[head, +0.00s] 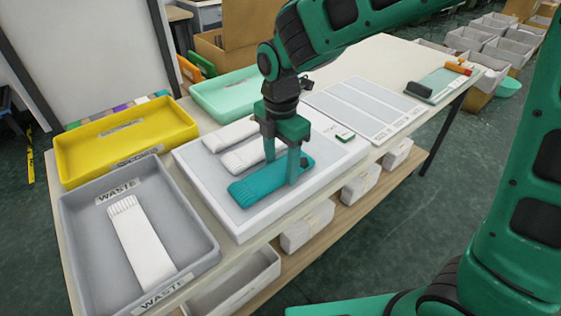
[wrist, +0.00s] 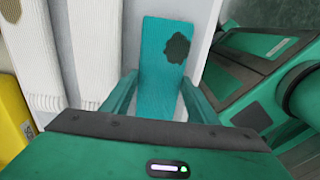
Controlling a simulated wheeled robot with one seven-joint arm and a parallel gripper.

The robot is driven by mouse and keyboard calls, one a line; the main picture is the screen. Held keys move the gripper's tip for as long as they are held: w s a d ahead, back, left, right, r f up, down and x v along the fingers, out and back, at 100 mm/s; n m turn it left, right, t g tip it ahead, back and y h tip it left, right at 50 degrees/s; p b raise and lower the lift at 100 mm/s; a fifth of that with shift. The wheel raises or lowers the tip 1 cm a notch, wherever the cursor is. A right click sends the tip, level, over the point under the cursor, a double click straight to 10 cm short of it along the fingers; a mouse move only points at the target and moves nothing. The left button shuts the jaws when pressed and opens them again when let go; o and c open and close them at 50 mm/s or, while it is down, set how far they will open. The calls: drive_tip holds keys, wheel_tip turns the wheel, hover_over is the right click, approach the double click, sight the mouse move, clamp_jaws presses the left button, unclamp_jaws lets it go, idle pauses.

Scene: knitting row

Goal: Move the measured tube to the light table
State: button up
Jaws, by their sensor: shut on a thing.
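A teal knitted tube (head: 262,182) lies along the near side of a white-framed panel with a grey top, which looks like the light table (head: 240,228). My gripper (head: 296,168) points down and is shut on the teal tube near its right part. In the wrist view the teal tube (wrist: 160,60) runs between my fingers (wrist: 158,98) and bears a dark, ragged patch (wrist: 177,48). Two white tubes (head: 242,156) lie beside it on the panel, partly behind my gripper. I cannot tell whether the teal tube touches the panel.
A grey WASTE tray (head: 78,237) at front left holds a white ribbed tube (head: 138,238). A yellow tray (head: 70,160) and a mint tray (head: 212,98) stand behind. A flat board with columns (head: 365,108) lies to the right, then a green board (head: 440,84) with a dark roll.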

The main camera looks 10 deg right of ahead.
sight(281, 168)
drive_tip(key=o, duration=1.1)
drive_tip(key=shift+f, duration=0.1)
wheel_tip(281, 168, up, 12)
